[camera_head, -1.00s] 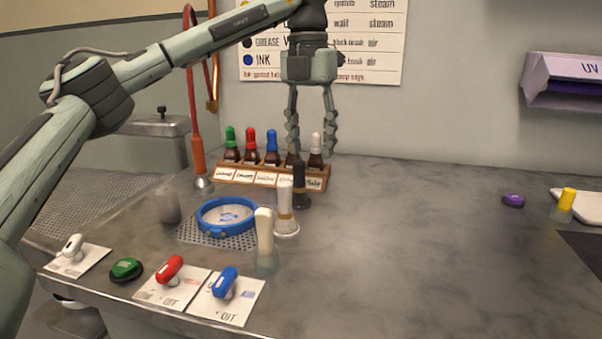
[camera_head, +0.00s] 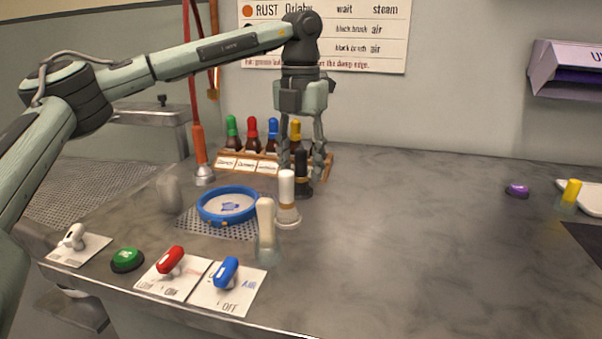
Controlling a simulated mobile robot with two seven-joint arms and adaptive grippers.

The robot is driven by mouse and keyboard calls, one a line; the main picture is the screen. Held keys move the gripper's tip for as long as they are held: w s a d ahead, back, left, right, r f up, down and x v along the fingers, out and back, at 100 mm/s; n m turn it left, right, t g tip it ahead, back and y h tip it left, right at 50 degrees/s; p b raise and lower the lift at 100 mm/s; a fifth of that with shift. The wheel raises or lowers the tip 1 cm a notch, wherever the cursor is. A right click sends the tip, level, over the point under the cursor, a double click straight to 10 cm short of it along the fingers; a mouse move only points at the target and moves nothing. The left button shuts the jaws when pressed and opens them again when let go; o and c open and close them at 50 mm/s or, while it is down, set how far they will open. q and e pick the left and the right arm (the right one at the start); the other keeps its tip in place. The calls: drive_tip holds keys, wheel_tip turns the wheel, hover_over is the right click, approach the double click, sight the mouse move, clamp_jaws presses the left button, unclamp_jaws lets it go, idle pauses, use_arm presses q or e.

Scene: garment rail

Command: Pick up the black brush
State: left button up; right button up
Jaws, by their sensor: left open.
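The black brush (camera_head: 303,180) stands upright on the grey bench, in front of the bottle rack and just behind a white brush (camera_head: 287,203). My left gripper (camera_head: 301,172) points down with its fingers open around the upper part of the black brush. One finger is on each side of it in the picture; I cannot tell whether either touches it. The lower part of the black brush is partly hidden by the white brush. My right gripper is not in view.
A wooden rack (camera_head: 248,166) of colour-capped bottles stands right behind the gripper. A blue-rimmed dish (camera_head: 228,206) lies left, and a pale-handled brush (camera_head: 266,228) stands in front. Switches, including a blue one (camera_head: 226,273), line the front edge. The bench's right is mostly clear.

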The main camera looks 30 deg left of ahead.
sight(301, 150)
use_arm(q)
drive_tip(key=shift+c, duration=0.6)
clamp_jaws()
drive_tip(key=shift+r, duration=0.15)
drive_tip(key=shift+r, duration=0.55)
wheel_tip(301, 150, up, 3)
drive_tip(key=shift+f, duration=0.2)
drive_tip(key=s+a+r+p, duration=0.1)
drive_tip(key=s+a+r, duration=0.4)
drive_tip(key=a, duration=0.5)
wheel_tip(301, 150, up, 2)
drive_tip(key=shift+s+r, duration=0.1)
drive_tip(key=shift+s, duration=0.3)
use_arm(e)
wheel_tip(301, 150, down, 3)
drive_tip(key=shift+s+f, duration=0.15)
